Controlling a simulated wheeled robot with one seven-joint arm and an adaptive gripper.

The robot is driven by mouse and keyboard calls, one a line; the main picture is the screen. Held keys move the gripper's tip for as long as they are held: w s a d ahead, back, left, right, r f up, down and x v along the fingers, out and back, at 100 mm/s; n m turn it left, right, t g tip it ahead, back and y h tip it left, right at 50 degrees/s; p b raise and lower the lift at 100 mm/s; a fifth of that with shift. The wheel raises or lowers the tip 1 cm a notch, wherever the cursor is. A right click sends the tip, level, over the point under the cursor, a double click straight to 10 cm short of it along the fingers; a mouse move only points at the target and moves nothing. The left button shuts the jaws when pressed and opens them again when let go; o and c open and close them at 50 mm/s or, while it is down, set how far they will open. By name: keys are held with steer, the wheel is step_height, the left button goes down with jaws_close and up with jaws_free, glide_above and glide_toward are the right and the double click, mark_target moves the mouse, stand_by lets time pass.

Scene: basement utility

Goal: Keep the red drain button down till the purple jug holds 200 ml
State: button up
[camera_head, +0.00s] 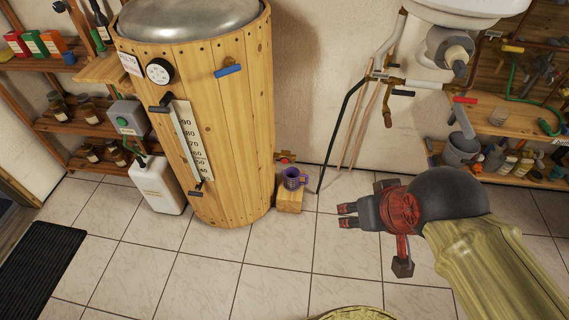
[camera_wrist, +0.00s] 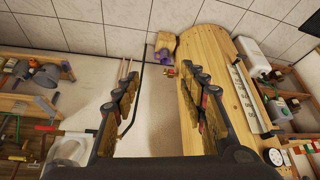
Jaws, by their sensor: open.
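The purple jug (camera_head: 292,179) stands upright on a small wooden block (camera_head: 288,201) at the right foot of the wooden barrel tank. A small red part, which looks like the drain button (camera_head: 284,155), sits just above the jug on the tank's side. In the wrist view the jug (camera_wrist: 163,54) and the red part (camera_wrist: 169,72) show small, between my fingers and far beyond them. The jug's level cannot be read. My gripper (camera_head: 347,215) is open and empty, right of the jug and apart from it and the button.
The barrel tank (camera_head: 245,130) has a gauge strip, a dial and a blue-handled lever. A white canister (camera_head: 157,185) stands at its left. Pipes and a dark green hose (camera_head: 341,130) run down the wall behind. Shelves flank both sides.

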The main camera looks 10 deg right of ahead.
steer(key=c, duration=1)
jaws_close()
stand_by(0.6)
